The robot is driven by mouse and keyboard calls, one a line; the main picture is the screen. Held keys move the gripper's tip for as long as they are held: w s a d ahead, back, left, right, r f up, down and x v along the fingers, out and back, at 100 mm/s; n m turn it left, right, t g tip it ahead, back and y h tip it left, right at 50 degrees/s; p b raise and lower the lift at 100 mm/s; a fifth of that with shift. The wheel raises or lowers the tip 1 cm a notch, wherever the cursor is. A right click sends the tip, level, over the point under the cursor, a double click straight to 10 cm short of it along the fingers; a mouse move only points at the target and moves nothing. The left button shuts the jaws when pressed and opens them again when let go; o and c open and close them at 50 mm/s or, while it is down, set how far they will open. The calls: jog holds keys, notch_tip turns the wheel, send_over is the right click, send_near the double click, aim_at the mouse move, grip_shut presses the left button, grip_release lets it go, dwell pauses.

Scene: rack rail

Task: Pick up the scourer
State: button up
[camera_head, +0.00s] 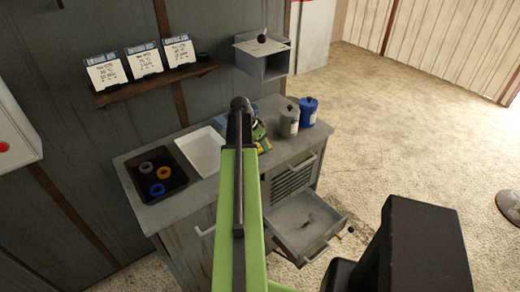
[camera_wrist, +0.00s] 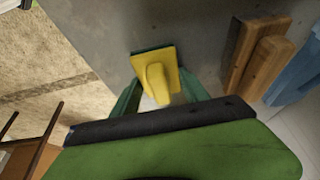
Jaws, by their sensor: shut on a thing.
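The scourer (camera_wrist: 158,79) has a yellow grip and a dark green pad, and it shows in the wrist view just above the middle. My gripper (camera_wrist: 155,98) has one green finger on each side of the yellow grip and is shut on it. The scourer is over the grey worktop; I cannot tell whether its pad touches the surface. In the head view my arm covers most of the area around my gripper, and the scourer cannot be made out clearly there.
Wooden-sided blocks (camera_wrist: 262,58) and a blue item (camera_wrist: 296,78) lie right of the scourer. The worktop holds a black tray (camera_head: 178,184) with rings, a white basin (camera_head: 203,150), a grey canister (camera_head: 289,121) and a blue canister (camera_head: 308,111). A drawer (camera_head: 306,226) stands open below.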

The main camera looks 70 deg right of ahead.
jog(key=c, duration=0.5)
jog(key=shift+r+p, duration=0.55)
notch_tip(320, 180, up, 4)
jog(key=p, duration=0.4)
jog(key=s+r+p, duration=0.2)
jog(key=s, duration=0.1)
jog(key=s+d+r+p, duration=0.1)
jog(key=s+r+p, duration=0.1)
jog(key=s, duration=0.2)
jog(key=s+d+r+p, duration=0.1)
jog(key=s+r+p, duration=0.1)
jog(key=s, duration=0.2)
jog(key=shift+s+d, duration=0.2)
